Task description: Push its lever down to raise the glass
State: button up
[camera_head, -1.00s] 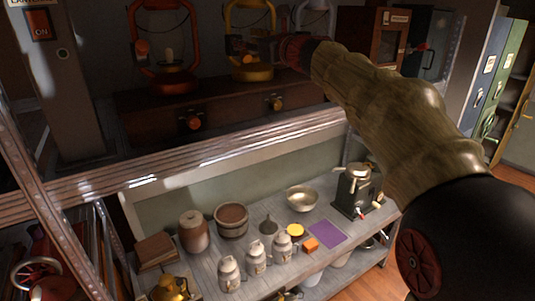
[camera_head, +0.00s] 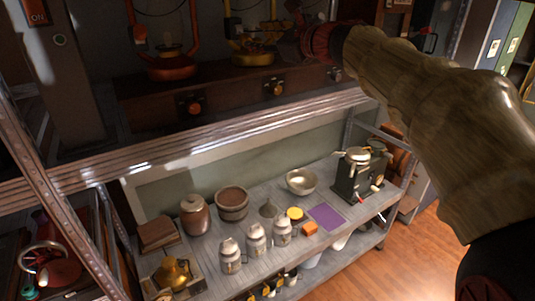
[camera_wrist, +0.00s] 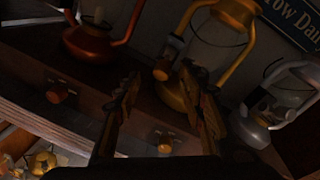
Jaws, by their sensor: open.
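A yellow lantern (camera_head: 252,57) stands on a dark wooden shelf unit, and it also shows in the wrist view (camera_wrist: 178,96). A lever with an orange grip (camera_wrist: 165,65) sticks up at its left side in the wrist view. My gripper (camera_wrist: 160,74) is open, with one finger left and one right of this lever and the lantern's lower part. I cannot tell whether a finger touches the lever. In the head view, the lantern's upper part is cut off and my gripper is dark and hard to make out. I cannot make out the lantern's glass clearly.
A red lantern (camera_head: 172,66) stands left of the yellow one, and a silver lantern (camera_wrist: 275,108) right of it. A lower counter (camera_head: 205,262) holds jars, a bowl and a grinder.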

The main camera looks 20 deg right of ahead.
jog(key=s+a+f+n+g+h+b, duration=0.1)
jog(key=s+f+n, duration=0.5)
jog(key=f, duration=0.8)
jog(key=s+a+f+n+g+b, duration=0.1)
jog(key=s+f+n+g, duration=0.5)
jog(key=f, duration=0.8)
jog(key=shift+s+a+n+h+b, duration=0.35)
jog(key=shift+s+n+b, duration=0.25)
jog(key=shift+n+b, duration=0.45)
jog(key=shift+r+n, duration=0.1)
jog(key=shift+n, duration=0.15)
jog(key=s+f+n+g+h+b, duration=0.1)
jog(key=s+f+n+b, duration=0.4)
jog(key=s+f+b, duration=0.5)
jog(key=s+f+n+g+h+b, duration=0.2)
jog(key=s+f+n+b, duration=0.4)
jog(key=s+f, duration=1.1)
jog(key=shift+s+d+f+h+b, duration=0.2)
jog(key=shift+f+h+b, duration=0.35)
jog(key=shift+f+b, duration=2.65)
notch_tip(320, 180, down, 2)
jog(key=shift+f+p, duration=0.2)
jog(key=shift+p, duration=1.05)
